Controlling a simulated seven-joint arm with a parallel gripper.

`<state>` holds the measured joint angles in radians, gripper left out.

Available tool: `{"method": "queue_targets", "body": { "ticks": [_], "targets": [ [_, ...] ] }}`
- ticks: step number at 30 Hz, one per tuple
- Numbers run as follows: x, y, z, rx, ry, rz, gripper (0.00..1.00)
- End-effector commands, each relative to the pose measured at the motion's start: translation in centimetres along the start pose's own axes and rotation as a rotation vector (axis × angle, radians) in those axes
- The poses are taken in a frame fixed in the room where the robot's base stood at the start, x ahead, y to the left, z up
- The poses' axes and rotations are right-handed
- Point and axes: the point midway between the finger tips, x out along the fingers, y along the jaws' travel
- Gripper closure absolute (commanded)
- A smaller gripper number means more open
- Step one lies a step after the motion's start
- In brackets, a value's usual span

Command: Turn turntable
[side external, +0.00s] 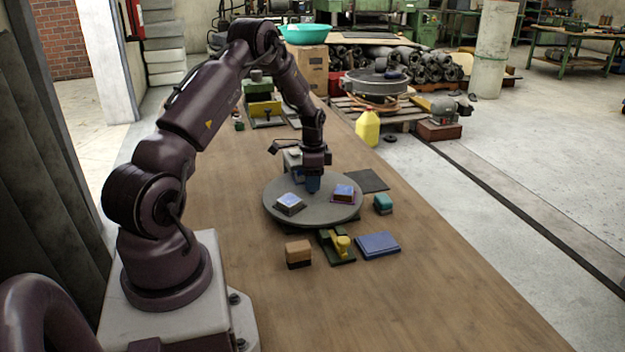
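The turntable (316,212) is a round grey disc lying flat on the wooden bench. A block with a pale blue top (290,203) sits on its left front part. A second block, brown-red with a blue top (343,193), sits on its right part. My gripper (313,184) points straight down over the disc, between the two blocks and toward the far side. Something blue shows at its lower end. I cannot tell whether this is the fingertips or a held piece, or whether it touches the disc. The gripper's body hides part of the disc's far edge.
In front of the turntable lie a tan block (298,252), a green and yellow tool (338,246) and a flat blue pad (378,244). The near bench (330,310) is clear.

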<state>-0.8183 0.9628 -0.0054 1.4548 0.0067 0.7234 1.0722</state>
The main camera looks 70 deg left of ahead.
Motion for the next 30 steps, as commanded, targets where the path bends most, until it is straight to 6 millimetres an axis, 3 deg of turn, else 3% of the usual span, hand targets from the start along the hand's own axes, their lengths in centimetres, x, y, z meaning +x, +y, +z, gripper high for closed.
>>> {"method": "queue_targets", "body": {
  "ticks": [1, 4, 5, 17, 30],
  "targets": [
    [-0.02, 0.0, 0.0, 0.0, 0.0, 0.0, 0.74],
    [-0.03, 0.0, 0.01, 0.0, 0.0, 0.0, 0.97],
    [-0.03, 0.0, 0.01, 0.0, 0.0, 0.0, 1.0],
    [-0.05, -0.01, 0.03, 0.041, 0.0, 0.0, 1.0],
    [-0.07, -0.02, 0.06, 0.231, 0.0, 0.001, 1.0]
  ]
}}
